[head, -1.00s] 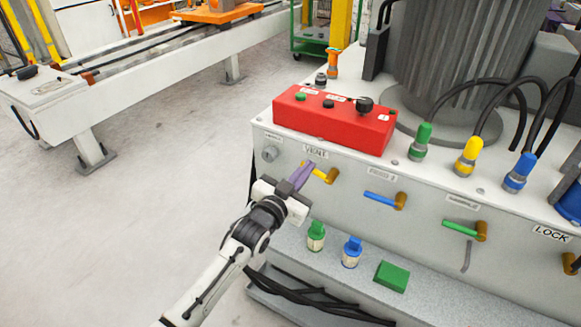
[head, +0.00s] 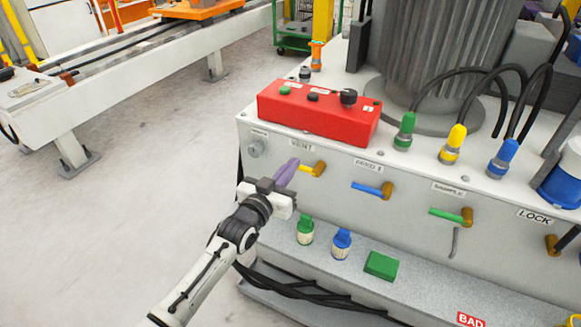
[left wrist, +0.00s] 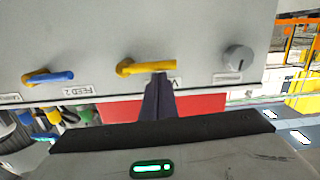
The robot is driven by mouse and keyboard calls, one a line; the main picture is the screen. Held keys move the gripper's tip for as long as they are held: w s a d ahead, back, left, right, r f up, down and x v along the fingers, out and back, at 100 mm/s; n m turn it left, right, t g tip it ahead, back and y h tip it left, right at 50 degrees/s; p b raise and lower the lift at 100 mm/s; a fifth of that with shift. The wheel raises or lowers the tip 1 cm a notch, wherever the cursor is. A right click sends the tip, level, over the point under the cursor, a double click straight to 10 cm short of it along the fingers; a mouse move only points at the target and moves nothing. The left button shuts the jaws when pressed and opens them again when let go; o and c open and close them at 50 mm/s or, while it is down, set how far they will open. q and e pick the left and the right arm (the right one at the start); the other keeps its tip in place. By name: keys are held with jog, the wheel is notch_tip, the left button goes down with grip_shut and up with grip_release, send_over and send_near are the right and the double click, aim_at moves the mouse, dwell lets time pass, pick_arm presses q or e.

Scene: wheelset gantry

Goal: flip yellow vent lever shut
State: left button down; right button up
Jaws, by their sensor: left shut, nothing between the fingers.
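The yellow vent lever (head: 309,168) sticks out sideways, to the left of its brass-coloured pivot, on the front of the grey machine under the VENT label. It also shows in the left wrist view (left wrist: 140,68). My left gripper (head: 287,172) has purple fingers, shut with nothing between them. The fingertips are right by the free end of the lever. In the left wrist view the closed fingers (left wrist: 160,92) reach up to the lever's end and cover part of the label; I cannot tell whether they touch. My right gripper is not in view.
A blue lever (head: 368,188) and a green lever (head: 447,213) sit to the right on the same panel. A grey knob (head: 257,149) is at the left. A red control box (head: 318,113) is above. Green and blue plugs and a green block (head: 381,265) stand on the ledge below.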

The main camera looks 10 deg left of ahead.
pick_arm(q)
jog(key=shift+f, duration=0.1)
notch_tip(320, 180, up, 5)
jog(key=p, duration=0.5)
jog(key=v, duration=1)
jog(key=shift+s+f+p, duration=0.3)
jog(key=shift+s+f, duration=0.1)
jog(key=shift+f, duration=0.05)
jog(key=shift+a, duration=0.1)
